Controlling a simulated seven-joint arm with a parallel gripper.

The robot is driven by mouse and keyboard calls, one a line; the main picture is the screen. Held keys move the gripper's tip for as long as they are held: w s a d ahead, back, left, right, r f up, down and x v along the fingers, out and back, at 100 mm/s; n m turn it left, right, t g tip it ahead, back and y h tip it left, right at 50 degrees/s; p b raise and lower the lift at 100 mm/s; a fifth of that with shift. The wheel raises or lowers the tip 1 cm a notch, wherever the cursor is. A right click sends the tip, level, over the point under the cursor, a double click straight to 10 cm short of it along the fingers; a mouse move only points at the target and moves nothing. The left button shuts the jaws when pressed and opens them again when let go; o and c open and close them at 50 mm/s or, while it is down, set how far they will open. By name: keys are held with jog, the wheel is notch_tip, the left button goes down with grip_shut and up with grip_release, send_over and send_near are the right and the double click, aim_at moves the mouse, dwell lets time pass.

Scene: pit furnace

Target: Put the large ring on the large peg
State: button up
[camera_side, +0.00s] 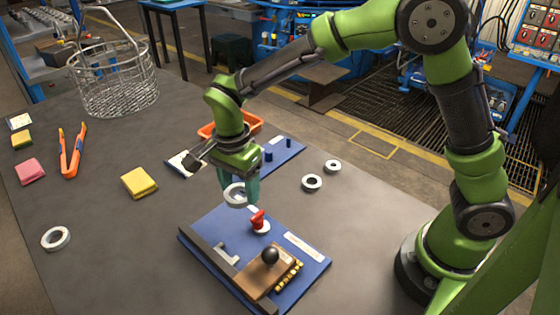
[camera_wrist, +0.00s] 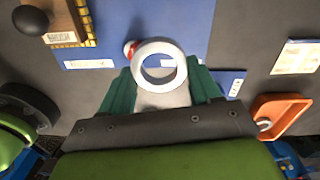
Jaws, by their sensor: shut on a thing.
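My gripper (camera_side: 240,192) is shut on a pale grey-white ring, the large ring (camera_side: 228,194), held flat above the bench. In the wrist view the ring (camera_wrist: 136,66) sits between the teal fingers of my gripper (camera_wrist: 161,88), its hole open to view. A blue peg board (camera_side: 284,158) lies behind my gripper in the side view, with dark blue pegs standing on it. The thicker visible peg (camera_side: 268,156) looks like the large peg. My gripper may hide part of the board. In the wrist view only a labelled edge of the peg board (camera_wrist: 231,82) shows; its pegs are hidden.
Loose rings (camera_side: 304,184) (camera_side: 325,169) (camera_side: 46,243) lie on the bench. An orange tray (camera_side: 208,131) is behind.

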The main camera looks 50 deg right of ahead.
jog(key=w+d+m, duration=0.1)
jog(key=w+d, duration=0.2)
jog(key=d, duration=0.1)
jog(key=w+d+f+m, duration=0.1)
jog(key=w+d, duration=0.3)
jog(key=w+d+f+m, duration=0.1)
jog(key=w+d, duration=0.2)
jog(key=w, duration=0.1)
jog(key=shift+w+d+f, duration=0.15)
jog(key=shift+w+d, duration=0.05)
jog(key=shift+d, duration=0.2)
jog(key=shift+w+a, duration=0.1)
jog(key=shift+w, duration=0.05)
jog(key=shift+f, duration=2.7)
jog(key=shift+f, duration=0.65)
jog(key=o, duration=0.9)
notch_tip(320, 180, up, 11)
jog(key=shift+r, duration=0.1)
